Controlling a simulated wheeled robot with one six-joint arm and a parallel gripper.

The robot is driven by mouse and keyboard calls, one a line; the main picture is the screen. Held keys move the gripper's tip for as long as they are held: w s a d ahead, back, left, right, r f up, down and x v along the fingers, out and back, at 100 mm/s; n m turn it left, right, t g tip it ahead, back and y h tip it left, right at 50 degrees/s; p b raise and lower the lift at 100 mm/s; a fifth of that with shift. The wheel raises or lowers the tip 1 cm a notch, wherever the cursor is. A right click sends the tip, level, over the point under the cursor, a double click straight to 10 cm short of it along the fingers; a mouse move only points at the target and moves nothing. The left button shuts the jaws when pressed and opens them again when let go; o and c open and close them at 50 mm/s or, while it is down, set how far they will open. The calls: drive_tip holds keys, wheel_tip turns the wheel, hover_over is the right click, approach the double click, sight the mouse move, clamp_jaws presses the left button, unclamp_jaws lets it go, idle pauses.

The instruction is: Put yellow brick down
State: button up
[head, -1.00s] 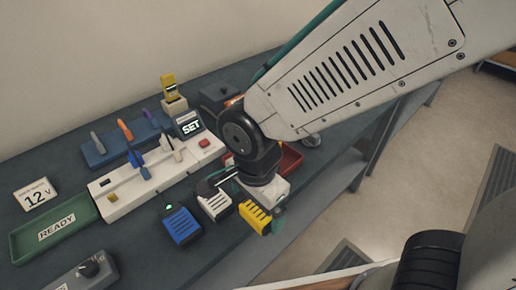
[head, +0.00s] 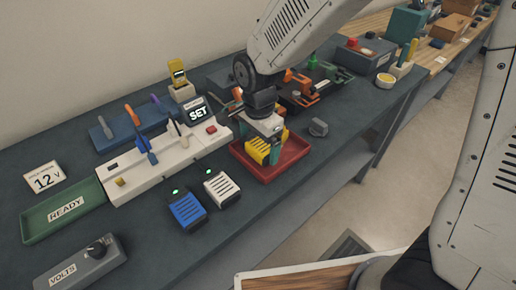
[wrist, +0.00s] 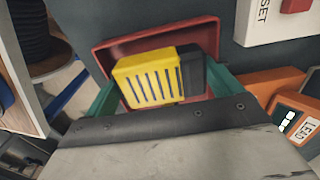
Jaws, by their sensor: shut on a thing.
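The yellow brick (head: 257,150), with dark slots and a dark end, is at my gripper (head: 266,146) in the head view. In the wrist view the yellow brick (wrist: 150,77) lies between the two green fingers of my gripper (wrist: 165,88), which is shut on it. The red tray (head: 290,163) is directly below and around the brick. Its red wall also shows behind the brick in the wrist view (wrist: 160,38). I cannot tell whether the brick touches the tray floor.
A blue brick (head: 187,210) and a white brick (head: 221,188) stand on the bench left of the tray. The white tester with the SET screen (head: 198,112) is behind them. A green READY tray (head: 65,212) is at the left.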

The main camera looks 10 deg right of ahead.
sight(259, 143)
drive_tip(key=shift+f, duration=1.1)
drive_tip(key=shift+f, duration=0.2)
drive_tip(key=o, duration=1)
wheel_tip(259, 143, up, 12)
drive_tip(key=shift+f, duration=0.15)
drive_tip(key=shift+s+r, duration=0.1)
drive_tip(key=shift+r, duration=0.25)
